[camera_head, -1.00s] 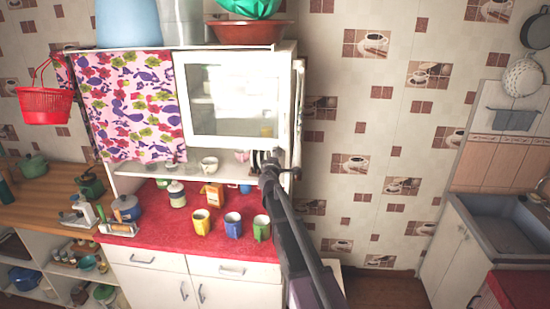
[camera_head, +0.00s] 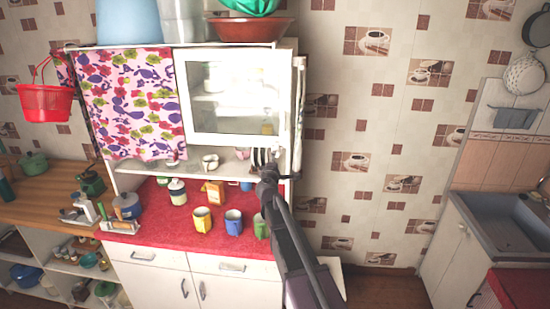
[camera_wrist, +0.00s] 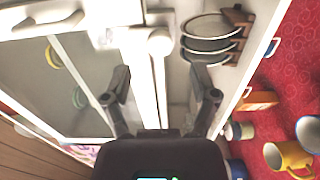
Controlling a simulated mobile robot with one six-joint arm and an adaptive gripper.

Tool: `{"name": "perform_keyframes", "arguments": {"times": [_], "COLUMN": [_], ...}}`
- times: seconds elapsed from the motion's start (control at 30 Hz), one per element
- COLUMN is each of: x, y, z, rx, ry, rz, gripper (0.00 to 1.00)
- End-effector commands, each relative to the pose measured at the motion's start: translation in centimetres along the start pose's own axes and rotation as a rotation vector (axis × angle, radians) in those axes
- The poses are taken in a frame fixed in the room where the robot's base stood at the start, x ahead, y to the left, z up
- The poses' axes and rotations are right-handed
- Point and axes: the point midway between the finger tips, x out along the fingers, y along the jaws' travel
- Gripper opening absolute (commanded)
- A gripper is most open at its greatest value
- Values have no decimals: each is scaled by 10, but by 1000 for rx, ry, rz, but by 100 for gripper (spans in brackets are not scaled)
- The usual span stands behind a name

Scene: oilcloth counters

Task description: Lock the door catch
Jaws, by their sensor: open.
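The glazed white cabinet door (camera_head: 236,93) is at the top right of the white cabinet. I cannot make out its catch in the head view. In the wrist view a white rounded fitting (camera_wrist: 158,42) sits at the edge of a white frame, beside the glass pane (camera_wrist: 75,85); I cannot tell if it is the catch. My gripper (camera_wrist: 160,82) is open there, with its two dark fingers apart on either side of a white edge, and nothing is visibly held. In the head view my gripper (camera_head: 267,178) is below the door's lower right corner.
Dark plates (camera_wrist: 208,42) stand in a rack close to the right finger. Yellow (camera_head: 202,219), blue (camera_head: 233,222) and green (camera_head: 260,226) mugs stand on the red counter (camera_head: 170,222) below. A floral curtain (camera_head: 130,100) hangs left of the door. Patterned wall is at right.

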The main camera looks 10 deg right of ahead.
Motion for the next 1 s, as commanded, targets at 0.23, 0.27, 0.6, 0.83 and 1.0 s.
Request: {"name": "perform_keyframes", "arguments": {"times": [0.23,0.27,0.6,0.83,1.0], "x": [-43,-46,-64,-64,-65], "y": [0,0,0,0,-1], "z": [1,1,0,0,2], "rx": [0,0,0,0,6], "ry": [0,0,-1,-1,-7], "rz": [0,0,0,0,-2], "gripper": [76,76,76,76,76]}}
